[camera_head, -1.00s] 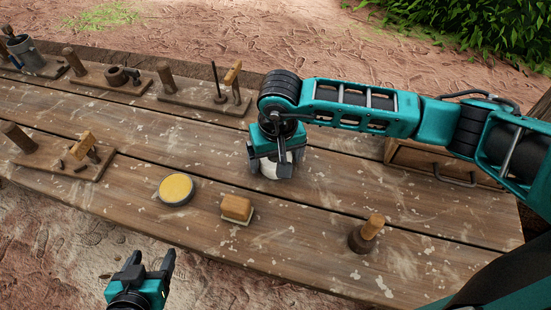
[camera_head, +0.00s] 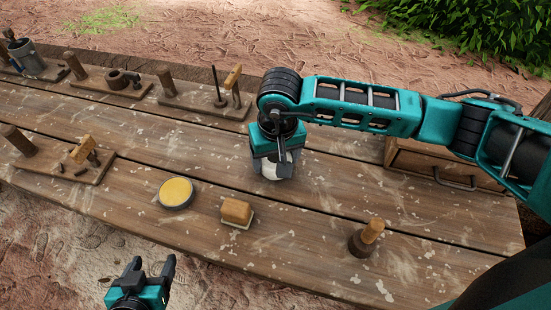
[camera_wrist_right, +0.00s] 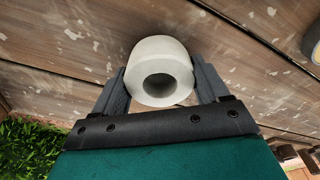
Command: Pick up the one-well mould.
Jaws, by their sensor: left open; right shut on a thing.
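The one-well mould is a pale, short cylinder with one round well (camera_wrist_right: 160,72), held between the two dark fingers of my right gripper in the right wrist view. In the head view a pale part of the mould (camera_head: 271,173) shows under my right gripper (camera_head: 275,163), near the middle of the wooden table. The gripper hides much of it there, and I cannot tell whether it touches the table. My right gripper is shut on the mould. My left gripper (camera_head: 146,270) is open and empty, in front of the table's near edge.
A round yellow-filled dish (camera_head: 176,192), a tan block (camera_head: 237,211) and a wooden stamp-like piece (camera_head: 367,236) sit on the table (camera_head: 310,235) nearby. Boards with pegs and tools stand to the left. A wooden drawer box (camera_head: 430,165) is at the right.

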